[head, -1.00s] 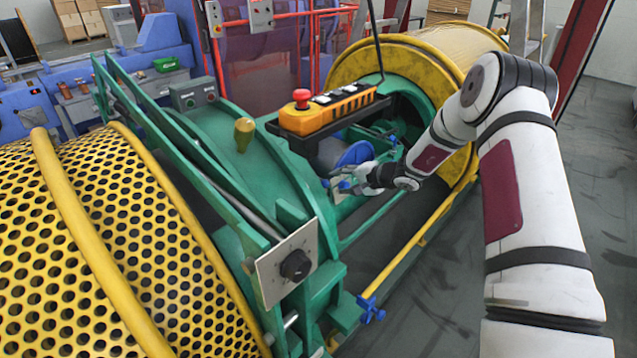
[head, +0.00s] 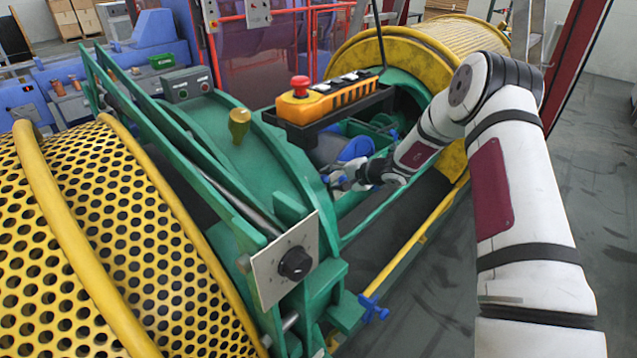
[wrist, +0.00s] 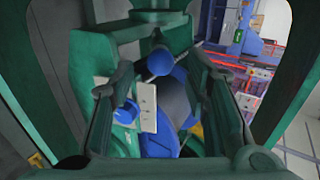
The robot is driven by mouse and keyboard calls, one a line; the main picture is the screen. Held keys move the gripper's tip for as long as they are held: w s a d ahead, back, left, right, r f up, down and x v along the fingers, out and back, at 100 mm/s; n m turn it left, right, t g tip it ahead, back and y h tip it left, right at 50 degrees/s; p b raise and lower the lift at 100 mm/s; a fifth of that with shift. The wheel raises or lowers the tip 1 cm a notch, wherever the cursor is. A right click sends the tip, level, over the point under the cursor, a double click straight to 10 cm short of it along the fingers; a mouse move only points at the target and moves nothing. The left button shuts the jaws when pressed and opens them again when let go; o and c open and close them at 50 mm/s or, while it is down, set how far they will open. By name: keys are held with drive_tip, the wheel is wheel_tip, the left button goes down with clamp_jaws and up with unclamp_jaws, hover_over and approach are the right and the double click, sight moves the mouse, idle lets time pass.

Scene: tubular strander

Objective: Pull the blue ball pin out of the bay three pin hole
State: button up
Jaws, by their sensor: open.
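My gripper (head: 335,178) is inside the green frame of the strander, beside a green disc. In the wrist view its two fingers (wrist: 160,78) are spread apart with nothing held. A blue ball (wrist: 160,62) shows between and just beyond the fingertips; it looks like the ball pin's head, with its shaft and hole hidden. A second blue round knob (wrist: 125,112) shows by a pale plate (wrist: 147,105), nearer the left finger. I cannot tell contact with either. In the head view the ball is too small to make out for sure by the gripper.
A blue spool (head: 357,149) sits in the bay behind my gripper. An orange control box (head: 325,102) with a red button hangs above. Green frame walls (wrist: 22,70) stand close on both sides. A yellow rail (head: 415,240) and blue star knob (head: 373,308) are below.

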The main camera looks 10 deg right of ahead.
sight(327, 179)
drive_tip(key=shift+b+x, duration=1.3)
drive_tip(key=shift+x, duration=0.95)
clamp_jaws()
drive_tip(key=shift+s+r, duration=0.15)
drive_tip(key=shift+p+v, duration=1.8)
drive_tip(key=shift+v, duration=1.05)
drive_tip(key=shift+d, duration=0.15)
drive_tip(key=shift+p+v, duration=0.9)
drive_tip(key=shift+v, duration=0.55)
